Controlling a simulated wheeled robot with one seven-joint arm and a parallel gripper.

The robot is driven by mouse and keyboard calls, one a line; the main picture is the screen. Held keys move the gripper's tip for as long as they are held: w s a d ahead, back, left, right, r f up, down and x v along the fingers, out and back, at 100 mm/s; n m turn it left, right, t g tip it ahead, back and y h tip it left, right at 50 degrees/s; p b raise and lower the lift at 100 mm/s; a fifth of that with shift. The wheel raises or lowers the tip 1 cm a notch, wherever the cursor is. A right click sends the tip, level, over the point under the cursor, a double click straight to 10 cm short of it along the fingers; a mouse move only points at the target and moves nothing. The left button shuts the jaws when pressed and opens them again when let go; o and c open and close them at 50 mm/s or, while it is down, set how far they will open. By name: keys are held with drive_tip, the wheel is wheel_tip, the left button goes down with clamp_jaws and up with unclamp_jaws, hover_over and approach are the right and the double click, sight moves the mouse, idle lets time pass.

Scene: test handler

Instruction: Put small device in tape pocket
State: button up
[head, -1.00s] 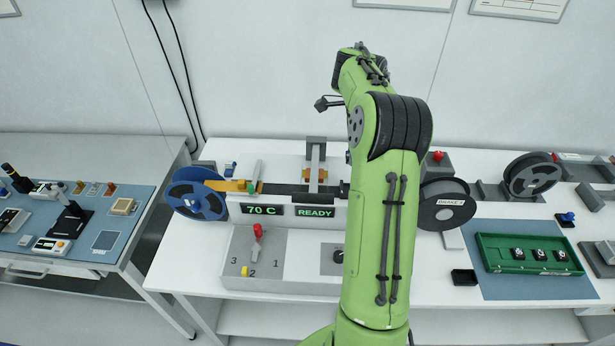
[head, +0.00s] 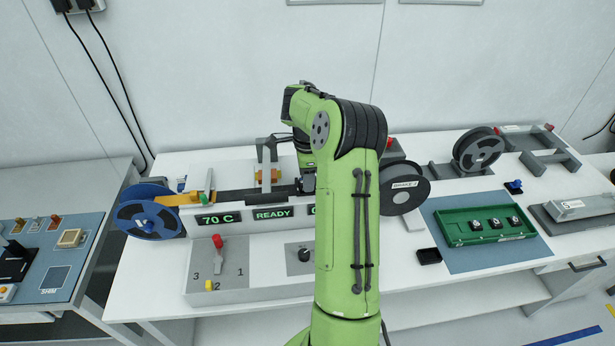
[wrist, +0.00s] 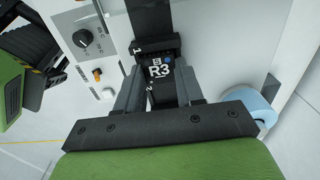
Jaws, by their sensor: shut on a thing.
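In the wrist view my gripper (wrist: 160,88) is shut on a small black device (wrist: 160,70) marked "R3" with a blue dot. The device is at the end of a dark strip or track (wrist: 150,20); I cannot tell whether it is seated in a pocket. In the head view my gripper (head: 307,182) is at the right part of the dark tape track (head: 238,195), partly hidden by my arm. The tape pocket itself is not clearly visible.
A blue reel (head: 148,219) stands left of the track and a grey reel (head: 404,188) right. A green tray (head: 455,240) holds three black devices on a blue mat. A small black box (head: 429,256) is near it. A control knob (wrist: 83,38) sits beside the gripper.

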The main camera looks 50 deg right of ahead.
drive_tip(key=shift+f, duration=0.3)
drive_tip(key=o, duration=1.1)
